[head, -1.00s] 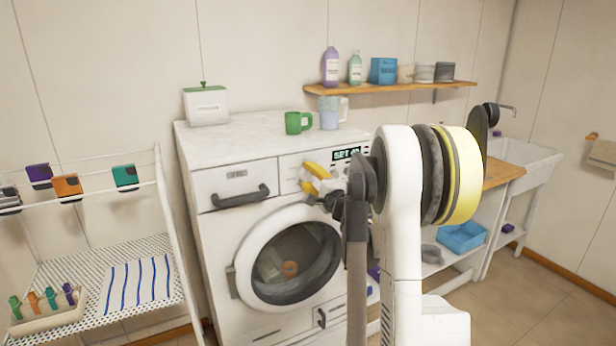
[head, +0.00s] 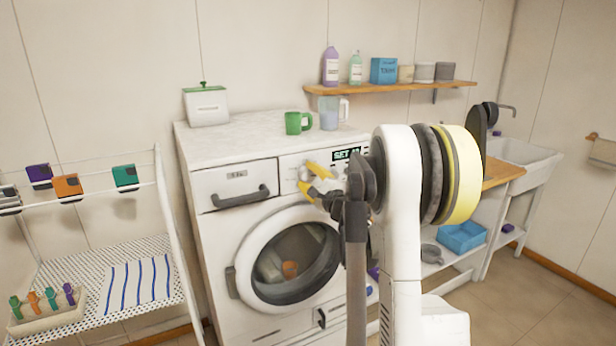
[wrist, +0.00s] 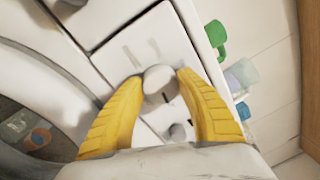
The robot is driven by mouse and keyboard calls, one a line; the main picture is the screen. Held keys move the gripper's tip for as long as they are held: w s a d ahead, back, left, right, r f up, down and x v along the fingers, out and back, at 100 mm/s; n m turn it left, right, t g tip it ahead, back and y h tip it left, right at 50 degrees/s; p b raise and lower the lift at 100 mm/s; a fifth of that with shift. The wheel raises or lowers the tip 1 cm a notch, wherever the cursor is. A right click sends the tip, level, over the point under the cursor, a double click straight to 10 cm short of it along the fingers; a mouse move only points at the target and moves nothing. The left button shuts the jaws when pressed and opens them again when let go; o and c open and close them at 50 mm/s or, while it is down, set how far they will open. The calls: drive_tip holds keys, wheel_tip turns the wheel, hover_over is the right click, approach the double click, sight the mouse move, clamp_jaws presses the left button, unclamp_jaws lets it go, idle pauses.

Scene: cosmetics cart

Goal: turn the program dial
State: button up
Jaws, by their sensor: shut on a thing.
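The program dial (wrist: 158,84) is a round white knob with a dark mark, on the washing machine's upper front panel. It sits between the yellow fingers of my gripper (wrist: 157,95) in the wrist view, and the fingers are shut on it. In the head view my gripper (head: 311,180) is at the panel, left of the lit display (head: 346,154), and the dial (head: 305,173) is partly hidden by the fingers. The display starts with "SET"; its remaining characters are too small to read surely. The washing machine (head: 225,238) has its round door closed.
A smaller knob (wrist: 178,131) sits near the dial. A green mug (head: 293,123) and a clear jug (head: 328,114) stand on the machine top. The detergent drawer (head: 236,184) is left of the dial. A drying rack (head: 170,235) stands at the left.

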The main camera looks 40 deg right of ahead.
drive_tip(key=o, duration=1.2)
drive_tip(key=shift+w, duration=0.1)
drive_tip(key=v, duration=1.2)
